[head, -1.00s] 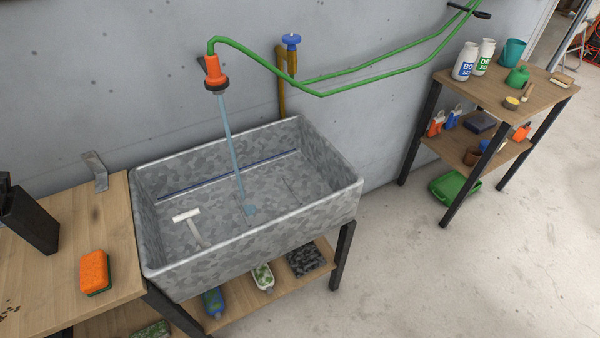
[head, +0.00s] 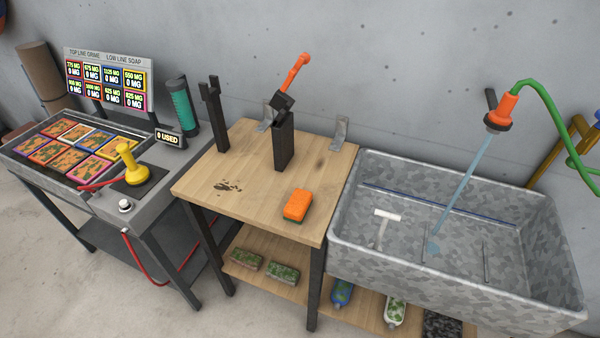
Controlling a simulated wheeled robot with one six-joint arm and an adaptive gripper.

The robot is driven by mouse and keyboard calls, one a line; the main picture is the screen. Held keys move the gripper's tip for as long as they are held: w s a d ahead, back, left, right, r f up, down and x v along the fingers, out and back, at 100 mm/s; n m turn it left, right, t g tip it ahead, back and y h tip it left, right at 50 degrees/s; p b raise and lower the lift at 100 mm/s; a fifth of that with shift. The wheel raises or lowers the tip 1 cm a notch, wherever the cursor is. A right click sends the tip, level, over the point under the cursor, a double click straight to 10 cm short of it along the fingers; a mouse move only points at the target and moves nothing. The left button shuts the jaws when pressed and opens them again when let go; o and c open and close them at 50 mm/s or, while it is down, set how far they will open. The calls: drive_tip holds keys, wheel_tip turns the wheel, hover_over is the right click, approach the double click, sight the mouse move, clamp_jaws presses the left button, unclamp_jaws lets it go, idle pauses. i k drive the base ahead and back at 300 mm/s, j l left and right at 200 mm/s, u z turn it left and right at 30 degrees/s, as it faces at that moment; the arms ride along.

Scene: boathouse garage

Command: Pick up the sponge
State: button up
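The sponge (head: 297,204) is a small orange block with a dark green underside. It lies flat on the wooden table top (head: 255,165), near the front right corner, left of the sink. Nothing covers it in the head view. My gripper is not in view.
A grey mottled sink (head: 350,240) with running water stands right of the table, with a white-headed tool inside. Two mottled blocks (head: 283,273) and bottles (head: 342,291) sit below. A console (head: 155,190) is left.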

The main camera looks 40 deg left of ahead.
sight(295, 209)
drive_tip(key=k+j+u, duration=0.1)
drive_tip(key=u, duration=0.9)
drive_tip(key=i+j, duration=0.05)
